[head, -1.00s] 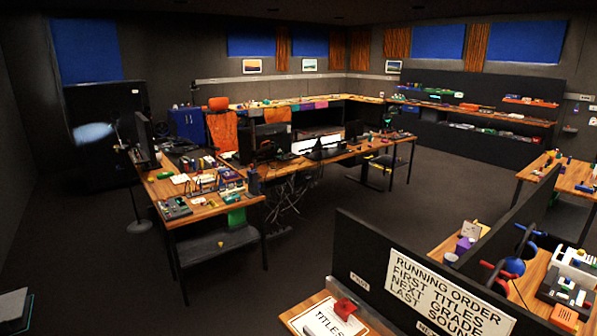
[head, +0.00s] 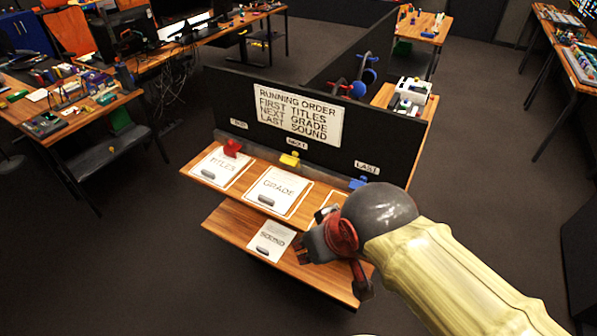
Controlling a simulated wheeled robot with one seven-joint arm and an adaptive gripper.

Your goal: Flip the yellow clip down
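The yellow clip (head: 290,159) is at the back edge of the upper shelf, under the small NEXT label. It is just behind a white GRADE sheet (head: 275,189). It is too small here to tell whether it is up or down. My gripper (head: 303,251) is low and right of the yellow clip, well apart from it, over the lower shelf near a SOUND sheet (head: 270,240). The fingers are small and partly hidden by my arm, so their opening is unclear.
A red clip (head: 232,148) stands behind a TITLES sheet (head: 220,167). A blue clip (head: 357,183) is under the LAST label, near my arm. The dark upright panel (head: 235,100) with the RUNNING ORDER sign (head: 297,113) rises behind the shelf.

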